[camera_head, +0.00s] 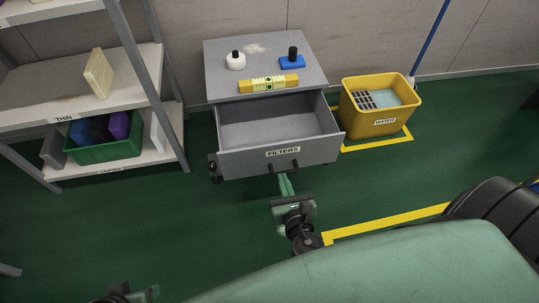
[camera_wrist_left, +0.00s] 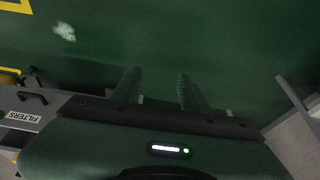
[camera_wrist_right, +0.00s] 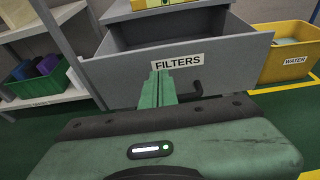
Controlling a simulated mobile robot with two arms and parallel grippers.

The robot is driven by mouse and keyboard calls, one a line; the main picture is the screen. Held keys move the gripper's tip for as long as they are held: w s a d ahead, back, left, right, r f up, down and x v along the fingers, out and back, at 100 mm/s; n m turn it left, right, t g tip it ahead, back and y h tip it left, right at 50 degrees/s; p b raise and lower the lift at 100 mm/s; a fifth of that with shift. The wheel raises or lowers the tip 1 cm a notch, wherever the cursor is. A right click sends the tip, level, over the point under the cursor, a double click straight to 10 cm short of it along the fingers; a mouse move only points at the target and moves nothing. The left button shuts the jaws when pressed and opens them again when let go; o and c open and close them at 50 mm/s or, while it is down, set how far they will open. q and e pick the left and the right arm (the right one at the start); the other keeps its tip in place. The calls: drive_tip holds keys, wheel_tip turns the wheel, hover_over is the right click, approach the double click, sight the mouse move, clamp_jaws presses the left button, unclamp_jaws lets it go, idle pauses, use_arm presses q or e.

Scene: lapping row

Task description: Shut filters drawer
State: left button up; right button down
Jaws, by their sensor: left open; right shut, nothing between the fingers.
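The grey filters drawer (camera_head: 236,161) stands pulled out of its grey cabinet (camera_head: 226,84), and its inside looks empty. Its front carries a FILTERS label and a dark handle (camera_head: 284,167). My right gripper (camera_head: 286,186) is shut and empty, its fingertips close to the drawer front by the handle. In the right wrist view the fingers (camera_wrist_right: 158,88) overlap the front just below the label, left of the visible part of the handle; I cannot tell if they touch. My left gripper (camera_wrist_left: 158,88) is open and empty above the green floor, away from the drawer.
On the cabinet top are a white bottle (camera_head: 236,62), a blue block with a dark knob (camera_head: 292,61) and a yellow level (camera_head: 268,84). A yellow WATER bucket (camera_head: 375,122) stands right of the cabinet. A shelf rack (camera_head: 120,155) with a green crate (camera_head: 103,151) stands left.

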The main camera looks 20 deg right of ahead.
drive_tip(key=b, duration=0.1)
approach(273, 146)
drive_tip(key=f, duration=0.2)
drive_tip(key=w, duration=0.2)
drive_tip(key=w+d+b, duration=0.1)
drive_tip(key=w, duration=0.2)
drive_tip(key=shift+w+d, duration=0.1)
drive_tip(key=shift+d, duration=0.05)
drive_tip(key=shift+w+d, duration=0.15)
drive_tip(key=shift+w, duration=0.35)
use_arm(q)
drive_tip(key=w+d+r+t, duration=0.2)
drive_tip(key=w+t, duration=0.1)
drive_tip(key=w, duration=0.2)
drive_tip(key=w+d+r+t+h, duration=0.1)
drive_tip(key=w+r+t, duration=0.2)
drive_tip(key=w, duration=0.3)
drive_tip(key=shift+d+r+h, duration=0.25)
drive_tip(key=shift+d+h, duration=0.05)
drive_tip(key=shift+d, duration=0.1)
use_arm(e)
drive_tip(key=shift+w, duration=0.1)
